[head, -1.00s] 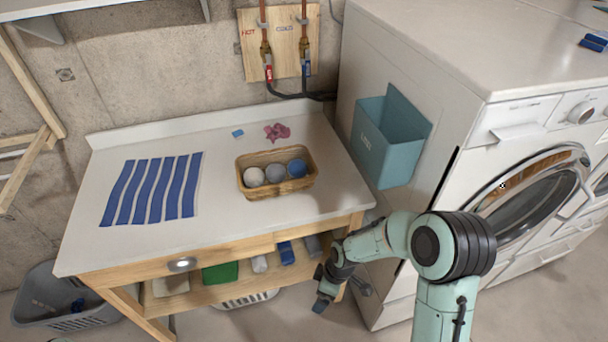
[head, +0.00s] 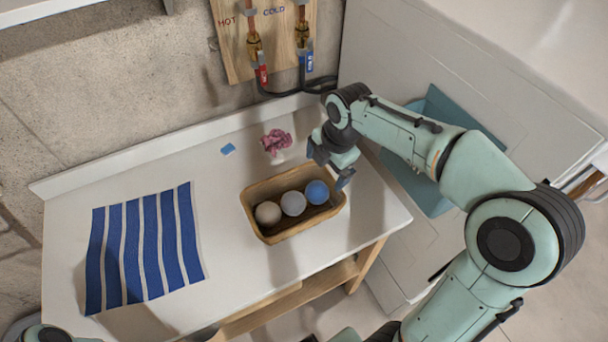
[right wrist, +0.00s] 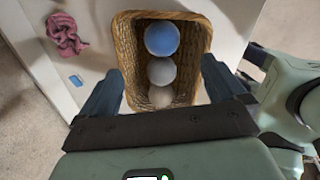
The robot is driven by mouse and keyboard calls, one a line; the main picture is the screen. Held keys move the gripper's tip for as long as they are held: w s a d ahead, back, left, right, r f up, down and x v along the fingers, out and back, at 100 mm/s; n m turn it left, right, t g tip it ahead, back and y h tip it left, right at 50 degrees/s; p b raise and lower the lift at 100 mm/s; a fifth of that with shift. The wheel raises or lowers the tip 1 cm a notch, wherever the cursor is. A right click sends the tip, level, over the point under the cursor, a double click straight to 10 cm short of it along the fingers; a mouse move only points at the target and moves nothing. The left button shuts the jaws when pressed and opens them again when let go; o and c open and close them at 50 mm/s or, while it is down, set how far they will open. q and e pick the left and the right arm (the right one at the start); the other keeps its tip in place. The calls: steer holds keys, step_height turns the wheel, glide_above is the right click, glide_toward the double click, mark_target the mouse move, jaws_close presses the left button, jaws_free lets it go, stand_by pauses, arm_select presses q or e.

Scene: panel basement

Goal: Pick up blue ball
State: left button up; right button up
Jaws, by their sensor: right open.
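The blue ball (head: 317,192) sits at the right end of a wicker basket (head: 262,232) on the white table. A light grey ball (head: 293,203) and a brownish-grey ball (head: 268,213) lie in a row to its left. My right gripper (head: 330,172) is open and empty above the basket's right end, near the blue ball. In the right wrist view the blue ball (right wrist: 162,38) shows at the far end of the basket, beyond and between the open fingers (right wrist: 162,85). A left gripper cannot be made out in the head view.
A blue-and-white striped cloth (head: 143,247) lies on the table's left. A pink crumpled cloth (head: 276,142) and a small blue piece (head: 228,149) lie behind the basket. Pipes run up the back wall.

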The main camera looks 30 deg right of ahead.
mark_target(320, 187)
steer(key=f, duration=0.7)
steer(key=shift+w+b, duration=0.2)
steer(key=shift+b, duration=0.1)
steer(key=shift+w+a+f, duration=0.1)
steer(key=shift+w+f, duration=0.2)
steer(key=shift+f, duration=0.65)
steer(key=shift+w+f, duration=0.25)
steer(key=shift+f, duration=0.75)
steer(key=shift+w+a+f, duration=0.1)
steer(key=shift+w+f, duration=0.2)
steer(key=shift+f, duration=0.65)
steer(key=c, duration=1.1)
